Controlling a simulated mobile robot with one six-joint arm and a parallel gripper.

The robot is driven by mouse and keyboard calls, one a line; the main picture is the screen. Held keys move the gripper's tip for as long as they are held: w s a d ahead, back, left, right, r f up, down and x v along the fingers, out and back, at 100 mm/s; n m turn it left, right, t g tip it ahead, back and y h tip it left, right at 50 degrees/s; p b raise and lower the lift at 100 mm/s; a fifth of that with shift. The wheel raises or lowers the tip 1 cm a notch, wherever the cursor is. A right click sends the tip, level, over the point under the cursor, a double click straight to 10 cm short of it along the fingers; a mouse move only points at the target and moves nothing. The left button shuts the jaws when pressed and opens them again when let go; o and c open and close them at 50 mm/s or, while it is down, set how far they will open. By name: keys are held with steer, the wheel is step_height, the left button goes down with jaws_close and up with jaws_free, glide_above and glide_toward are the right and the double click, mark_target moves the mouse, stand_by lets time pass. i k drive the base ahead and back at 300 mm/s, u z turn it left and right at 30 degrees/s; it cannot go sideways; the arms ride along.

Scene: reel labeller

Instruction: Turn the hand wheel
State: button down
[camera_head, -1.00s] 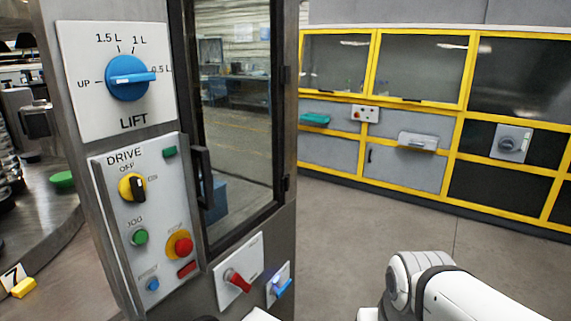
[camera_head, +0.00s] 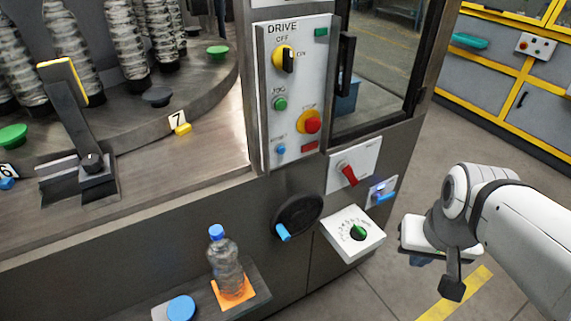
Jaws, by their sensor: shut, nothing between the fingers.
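The hand wheel (camera_head: 300,212) is a black disc on the grey front panel of the machine, with a blue handle (camera_head: 283,232) at its lower left. My gripper (camera_head: 452,288) hangs at the lower right, below my white arm, seen small and partly hidden by the arm links. It is shut and empty. It is well to the right of the wheel and apart from it.
A white box with a green dial (camera_head: 356,232) sits right of the wheel, with a red-lever plate (camera_head: 353,165) above it. A water bottle (camera_head: 224,262) stands on a shelf (camera_head: 262,290) at the lower left. The drive panel (camera_head: 297,95) is above the wheel.

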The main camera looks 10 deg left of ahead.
mark_target(299, 213)
steer(key=u, duration=0.1)
steer(key=k, duration=0.6)
steer(key=u, duration=0.7)
